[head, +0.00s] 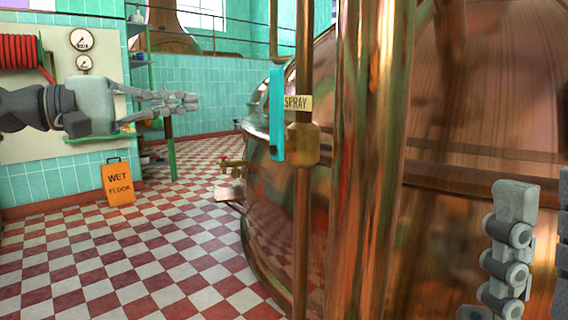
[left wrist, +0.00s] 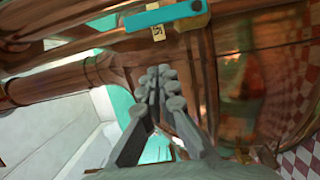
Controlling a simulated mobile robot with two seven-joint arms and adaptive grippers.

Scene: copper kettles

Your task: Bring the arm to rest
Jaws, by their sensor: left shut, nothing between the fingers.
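My left gripper (head: 188,102) reaches in from the left in the head view, its grey fingers closed together and empty. It is apart from the teal valve lever (head: 277,115), which stands upright on a thin copper pipe to the right of it. A "SPRAY" tag (head: 298,103) is beside the lever. In the left wrist view my left fingers (left wrist: 160,78) meet at their tips, below the teal lever (left wrist: 165,16) in the picture. Part of my right gripper (head: 530,235) shows at the lower right edge, cut off by the frame, so its opening is unclear.
A large copper kettle (head: 470,130) fills the right side, with a thick copper pipe (head: 370,160) in front. An orange "WET FLOOR" sign (head: 118,184) stands on the chequered floor (head: 130,260). Gauges (head: 81,40) and a red hose reel (head: 20,51) are on the left wall.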

